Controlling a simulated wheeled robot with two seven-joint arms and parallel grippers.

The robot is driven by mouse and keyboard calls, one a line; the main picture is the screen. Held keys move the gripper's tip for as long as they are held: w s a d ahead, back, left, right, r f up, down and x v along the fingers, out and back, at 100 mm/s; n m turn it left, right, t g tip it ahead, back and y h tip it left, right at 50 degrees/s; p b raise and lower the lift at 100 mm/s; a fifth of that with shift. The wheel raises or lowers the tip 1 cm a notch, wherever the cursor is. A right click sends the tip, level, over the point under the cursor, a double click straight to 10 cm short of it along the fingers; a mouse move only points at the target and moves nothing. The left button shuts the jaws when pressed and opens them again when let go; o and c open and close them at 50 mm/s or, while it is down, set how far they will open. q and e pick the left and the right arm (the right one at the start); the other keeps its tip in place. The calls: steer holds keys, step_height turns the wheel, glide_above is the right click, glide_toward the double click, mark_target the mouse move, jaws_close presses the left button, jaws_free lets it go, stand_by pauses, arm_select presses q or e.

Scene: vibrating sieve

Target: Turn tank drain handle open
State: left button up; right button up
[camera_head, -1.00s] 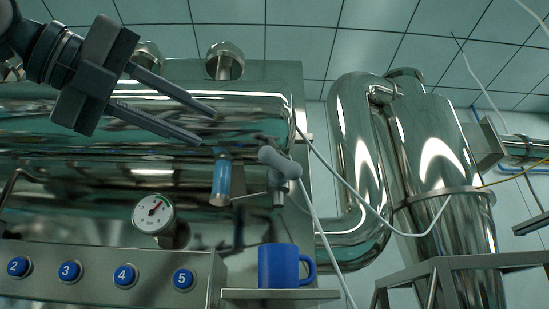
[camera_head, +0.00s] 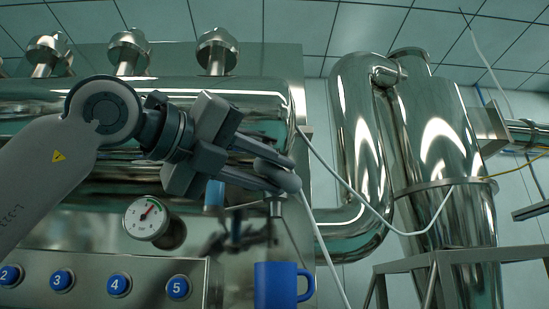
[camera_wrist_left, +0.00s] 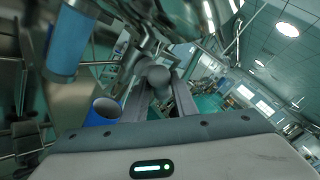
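The grey tank drain handle (camera_head: 289,180) sits on a small metal tap on the front of the steel tank, above a blue mug. My left gripper (camera_head: 285,176) reaches it from the left with its two fingers apart, one above and one below the handle. In the left wrist view the handle's rounded grey end (camera_wrist_left: 155,75) shows between the two finger tips (camera_wrist_left: 158,88). I cannot tell whether the fingers touch it. The fingers hide part of the handle in the head view. My right gripper is not in view.
The blue mug (camera_head: 275,285) stands below the tap. A blue cylinder (camera_head: 214,194) hangs left of the handle, partly behind my gripper, and shows large in the wrist view (camera_wrist_left: 69,42). A pressure gauge (camera_head: 147,218) and numbered blue buttons (camera_head: 118,285) are lower left. Thin white hoses hang at right.

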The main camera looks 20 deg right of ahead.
arm_select(q)
steer(key=shift+w+d, duration=0.15)
steer(key=shift+d, duration=0.25)
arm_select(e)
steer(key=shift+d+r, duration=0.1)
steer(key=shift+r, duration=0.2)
arm_select(q)
jaws_close()
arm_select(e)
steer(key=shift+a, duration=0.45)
